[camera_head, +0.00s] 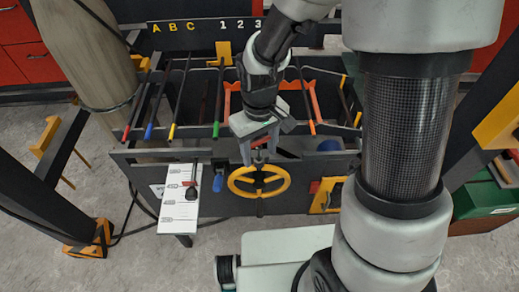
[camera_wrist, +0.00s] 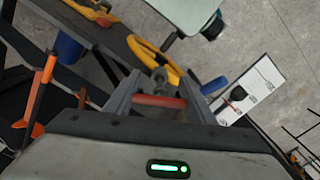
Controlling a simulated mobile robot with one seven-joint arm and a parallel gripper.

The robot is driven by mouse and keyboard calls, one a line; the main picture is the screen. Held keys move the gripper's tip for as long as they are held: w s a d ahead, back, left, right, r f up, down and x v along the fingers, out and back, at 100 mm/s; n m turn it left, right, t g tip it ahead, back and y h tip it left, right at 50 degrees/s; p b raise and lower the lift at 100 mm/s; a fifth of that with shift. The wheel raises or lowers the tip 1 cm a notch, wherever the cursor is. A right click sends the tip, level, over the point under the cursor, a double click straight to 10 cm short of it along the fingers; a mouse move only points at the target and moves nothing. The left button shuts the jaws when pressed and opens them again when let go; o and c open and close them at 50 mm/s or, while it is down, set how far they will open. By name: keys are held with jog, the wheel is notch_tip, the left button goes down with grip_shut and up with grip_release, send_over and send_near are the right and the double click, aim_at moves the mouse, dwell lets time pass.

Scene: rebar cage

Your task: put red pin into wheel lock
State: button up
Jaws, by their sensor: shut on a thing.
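The yellow wheel (camera_head: 235,184) is upright on the front panel of the dark bench; part of its rim also shows in the wrist view (camera_wrist: 147,55). My gripper (camera_head: 259,156) is just above the wheel, pointing down at its upper rim. In the wrist view the red pin (camera_wrist: 160,101) lies crosswise between my two fingers (camera_wrist: 160,108), and they are shut on it. A small grey round part (camera_wrist: 159,75) is just beyond the pin, near the wheel rim; I cannot tell whether it is the lock or whether the pin touches it.
A white board (camera_head: 178,200) with a black-and-red item (camera_head: 190,185) hangs left of the wheel. Coloured rods (camera_head: 217,100) lie across the bench behind my gripper. A yellow bracket (camera_head: 325,195) is to the wheel's right. Floor (camera_head: 110,265) at front left is mostly clear.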

aim_at(260, 142)
jog(key=shift+f+b, duration=0.6)
jog(key=shift+f, duration=0.2)
jog(key=o, duration=1.2)
notch_tip(260, 142, up, 18)
jog(key=shift+f+p, duration=0.25)
jog(key=shift+p, duration=0.5)
jog(key=s+d+r+m+t, duration=0.2)
jog(key=s+d+r, duration=0.1)
jog(key=s+d+r+m+t+p, duration=0.1)
jog(key=s+d+r, duration=0.2)
jog(key=d, duration=0.1)
jog(key=s+d+r+m+t+p, duration=0.1)
jog(key=s+d+r+m+t, duration=0.1)
jog(key=s+d+r, duration=0.1)
jog(key=shift+s+d+r+m+t, duration=0.25)
jog(key=shift+s+d+m+t, duration=0.05)
jog(key=shift+s, duration=0.2)
